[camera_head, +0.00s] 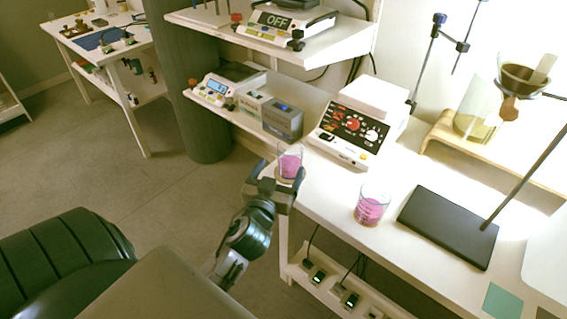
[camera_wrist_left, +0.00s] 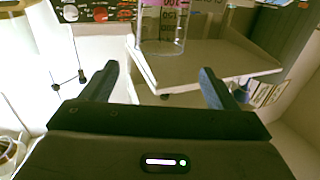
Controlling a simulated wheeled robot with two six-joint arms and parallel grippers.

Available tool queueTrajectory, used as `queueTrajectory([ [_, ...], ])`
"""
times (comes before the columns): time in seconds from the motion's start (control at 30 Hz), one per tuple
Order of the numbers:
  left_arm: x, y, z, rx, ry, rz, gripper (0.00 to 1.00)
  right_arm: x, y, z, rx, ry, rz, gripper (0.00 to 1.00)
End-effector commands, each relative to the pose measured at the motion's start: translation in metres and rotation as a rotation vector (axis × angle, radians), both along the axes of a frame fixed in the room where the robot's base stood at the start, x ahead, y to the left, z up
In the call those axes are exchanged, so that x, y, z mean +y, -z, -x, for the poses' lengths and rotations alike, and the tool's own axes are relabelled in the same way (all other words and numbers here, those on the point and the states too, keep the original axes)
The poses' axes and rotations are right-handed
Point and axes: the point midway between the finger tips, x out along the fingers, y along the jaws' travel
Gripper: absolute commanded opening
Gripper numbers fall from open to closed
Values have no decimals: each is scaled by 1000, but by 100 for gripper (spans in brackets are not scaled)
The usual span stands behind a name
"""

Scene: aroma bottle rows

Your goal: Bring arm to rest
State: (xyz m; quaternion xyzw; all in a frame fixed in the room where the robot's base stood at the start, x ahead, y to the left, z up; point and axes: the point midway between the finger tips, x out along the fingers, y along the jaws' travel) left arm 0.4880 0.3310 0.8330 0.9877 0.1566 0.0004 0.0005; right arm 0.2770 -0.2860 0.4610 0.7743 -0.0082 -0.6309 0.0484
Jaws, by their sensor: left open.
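My left gripper (camera_head: 277,176) is open, at the near-left corner of the white bench. A glass beaker with pink liquid (camera_head: 290,161) stands upright at that corner, just past the fingers. In the left wrist view, the beaker (camera_wrist_left: 163,28) stands beyond and above the gap between the two spread fingertips (camera_wrist_left: 158,70), with nothing seen between them. In the head view the gripper hides part of its base, so I cannot tell there whether they touch. My right gripper is not in view.
A second beaker with pink liquid (camera_head: 370,207) stands on the bench to the right. A hotplate stirrer (camera_head: 352,130) is behind it, and a black stand base (camera_head: 448,226) is to its right. A lower shelf with power sockets (camera_head: 330,285) is under the bench. The floor at left is open.

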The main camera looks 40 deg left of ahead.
Motion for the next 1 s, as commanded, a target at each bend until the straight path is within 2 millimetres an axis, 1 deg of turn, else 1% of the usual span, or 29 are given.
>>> queueTrajectory([
  [0.13, -1, 0, 3, 0, 0, 0, 81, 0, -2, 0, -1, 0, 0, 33],
  [0.6, -1, 0, 3, 3, -1, 1, 81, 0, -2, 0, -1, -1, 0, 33],
  [0.67, 0, 4, 6, 22, -8, 5, 81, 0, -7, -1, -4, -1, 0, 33],
  [0.77, 4, 21, 18, 118, -40, 19, 81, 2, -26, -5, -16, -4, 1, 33],
  [0.87, 5, 55, 45, 313, -73, 43, 81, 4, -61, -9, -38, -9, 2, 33],
  [0.9, 4, 70, 59, 408, -76, 51, 81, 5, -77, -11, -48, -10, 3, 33],
  [1.0, -4, 100, 91, 615, -52, 65, 81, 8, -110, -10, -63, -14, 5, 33],
])
